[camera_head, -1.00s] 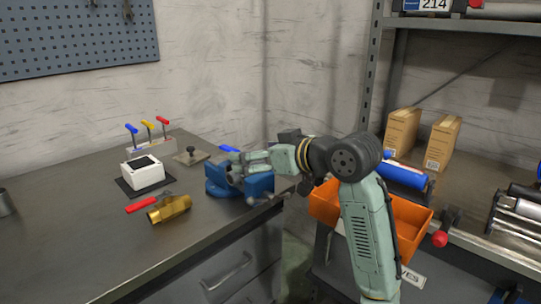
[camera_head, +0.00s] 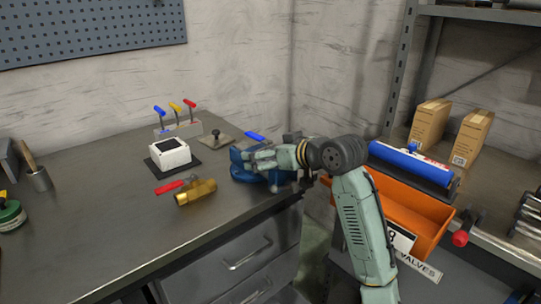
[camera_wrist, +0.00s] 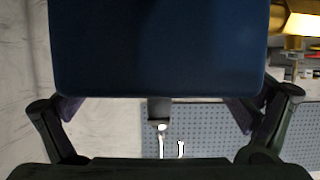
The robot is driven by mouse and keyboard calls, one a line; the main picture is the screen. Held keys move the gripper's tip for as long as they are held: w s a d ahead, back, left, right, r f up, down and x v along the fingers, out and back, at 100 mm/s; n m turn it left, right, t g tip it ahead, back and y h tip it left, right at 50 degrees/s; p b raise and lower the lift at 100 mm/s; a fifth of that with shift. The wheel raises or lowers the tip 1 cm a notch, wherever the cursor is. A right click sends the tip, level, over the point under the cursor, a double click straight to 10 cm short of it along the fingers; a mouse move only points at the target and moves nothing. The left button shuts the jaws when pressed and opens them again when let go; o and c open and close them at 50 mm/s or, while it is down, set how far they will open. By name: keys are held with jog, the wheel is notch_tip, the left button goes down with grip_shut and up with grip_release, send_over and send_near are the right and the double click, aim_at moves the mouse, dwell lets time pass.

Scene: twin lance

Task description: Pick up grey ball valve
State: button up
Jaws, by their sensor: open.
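I cannot clearly make out a grey ball valve. A blue lever (camera_head: 255,136) shows just behind the blue vise (camera_head: 240,168), but the body it belongs to is hidden. A brass valve (camera_head: 200,190) with a red handle lies on the bench left of the vise. My arm reaches left over the vise in the head view, and my gripper's fingers are hard to tell apart there. In the wrist view my gripper (camera_wrist: 155,108) is open, its fingers apart. A large dark blue block (camera_wrist: 160,50) fills the view above and between them. No held object shows.
A white box (camera_head: 170,153) and a stand with coloured T-handles (camera_head: 177,128) are at the bench's back. An orange bin (camera_head: 425,222) labelled for valves stands right of my arm, near a blue roll (camera_head: 412,160).

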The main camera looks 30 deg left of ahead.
jog(key=shift+a, duration=0.1)
jog(key=c, duration=1.2)
